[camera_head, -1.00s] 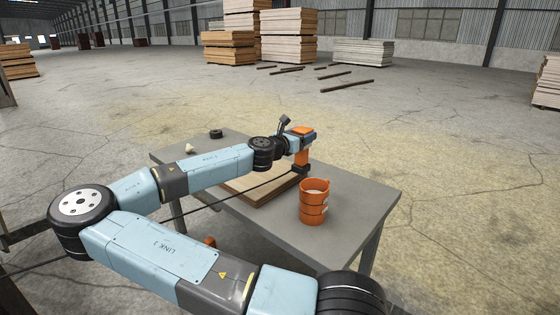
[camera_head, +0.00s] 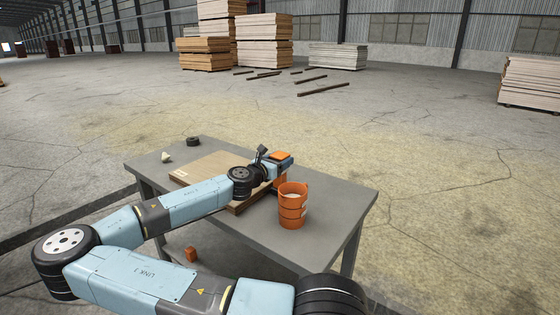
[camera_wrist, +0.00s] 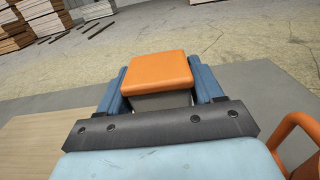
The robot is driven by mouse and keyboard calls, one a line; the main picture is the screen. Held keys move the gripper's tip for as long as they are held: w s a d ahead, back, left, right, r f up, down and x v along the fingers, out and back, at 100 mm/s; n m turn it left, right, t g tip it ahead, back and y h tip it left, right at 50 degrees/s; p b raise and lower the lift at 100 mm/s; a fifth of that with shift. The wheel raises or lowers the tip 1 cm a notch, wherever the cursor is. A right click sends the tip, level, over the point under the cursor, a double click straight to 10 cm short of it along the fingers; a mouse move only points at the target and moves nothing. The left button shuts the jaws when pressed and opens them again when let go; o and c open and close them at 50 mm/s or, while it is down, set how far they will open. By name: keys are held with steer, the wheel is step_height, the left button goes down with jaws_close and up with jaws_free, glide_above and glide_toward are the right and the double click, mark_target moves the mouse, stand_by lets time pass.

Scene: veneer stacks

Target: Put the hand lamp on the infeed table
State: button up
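The hand lamp (camera_head: 282,156) is orange with a dark part. It is upright in my gripper (camera_head: 272,165), beside the orange bucket (camera_head: 292,208), which hides its lower end. In the wrist view, the lamp's orange top (camera_wrist: 158,71) sits between the two blue fingers of my gripper (camera_wrist: 160,88), which are closed on its sides. The infeed table (camera_head: 335,215) is a grey table under the lamp. I cannot tell whether the lamp's base touches the tabletop.
A pale wooden panel (camera_head: 200,168) lies on the table, left of the lamp. A black roll (camera_head: 193,141) and a small pale piece (camera_head: 166,157) are at the far left corner. A small orange item (camera_head: 190,254) is on the lower shelf. The right tabletop is clear.

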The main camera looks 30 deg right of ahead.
steer(key=o, duration=0.4)
steer(key=shift+o, duration=0.2)
